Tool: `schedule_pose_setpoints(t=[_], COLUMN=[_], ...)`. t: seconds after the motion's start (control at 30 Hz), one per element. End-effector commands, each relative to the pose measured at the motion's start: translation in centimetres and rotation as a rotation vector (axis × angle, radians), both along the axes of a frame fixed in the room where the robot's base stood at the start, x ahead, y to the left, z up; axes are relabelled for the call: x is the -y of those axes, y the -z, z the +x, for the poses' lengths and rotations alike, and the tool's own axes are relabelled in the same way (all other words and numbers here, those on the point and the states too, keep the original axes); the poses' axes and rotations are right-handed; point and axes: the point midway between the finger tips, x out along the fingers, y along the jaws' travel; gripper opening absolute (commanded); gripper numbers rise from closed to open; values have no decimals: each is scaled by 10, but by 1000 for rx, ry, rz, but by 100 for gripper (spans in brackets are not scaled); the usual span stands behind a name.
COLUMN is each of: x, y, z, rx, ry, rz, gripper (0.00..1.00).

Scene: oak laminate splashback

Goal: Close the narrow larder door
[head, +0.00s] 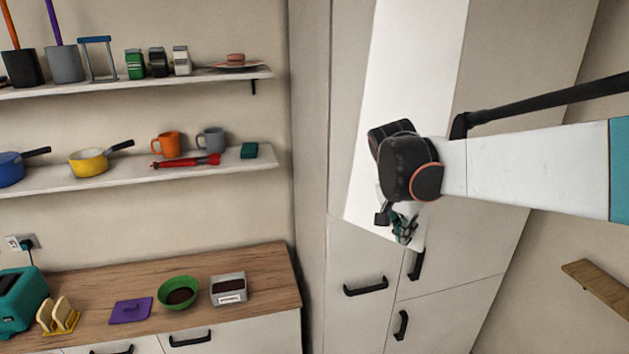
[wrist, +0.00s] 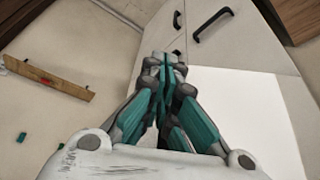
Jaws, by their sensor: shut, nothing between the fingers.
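The narrow larder door (head: 405,70) is a tall, bright white panel on the tall cabinet in the head view. It appears to stand out from the cabinet front at an angle, so it looks open. How wide the gap is, I cannot tell. My gripper (head: 403,230) is shut and empty, in front of the door's lower end. My arm hides part of the door. In the wrist view my gripper (wrist: 165,68) points toward the cabinet, with white panel (wrist: 268,110) behind and beside it. Contact with the door cannot be made out.
The cabinet's lower fronts carry black handles (head: 366,287), (head: 416,264), (head: 402,325). Shelves (head: 215,165) with mugs and pans and a wooden worktop (head: 255,262) are at left. A small wooden shelf (head: 600,285) is at right.

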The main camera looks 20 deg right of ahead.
Motion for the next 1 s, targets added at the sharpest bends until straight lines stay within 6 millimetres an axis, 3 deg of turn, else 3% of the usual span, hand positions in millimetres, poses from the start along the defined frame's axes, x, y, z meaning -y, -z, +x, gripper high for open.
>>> schedule_pose_setpoints(t=[0.03,0.17,0.6,1.0], x=[9,43,140,182], y=[1,1,1,0], z=[-17,-1,81,157], rx=[2,2,2,-1], ry=[-44,-165,-581,-882], rz=[0,0,1,0], gripper=[0,0,0,0])
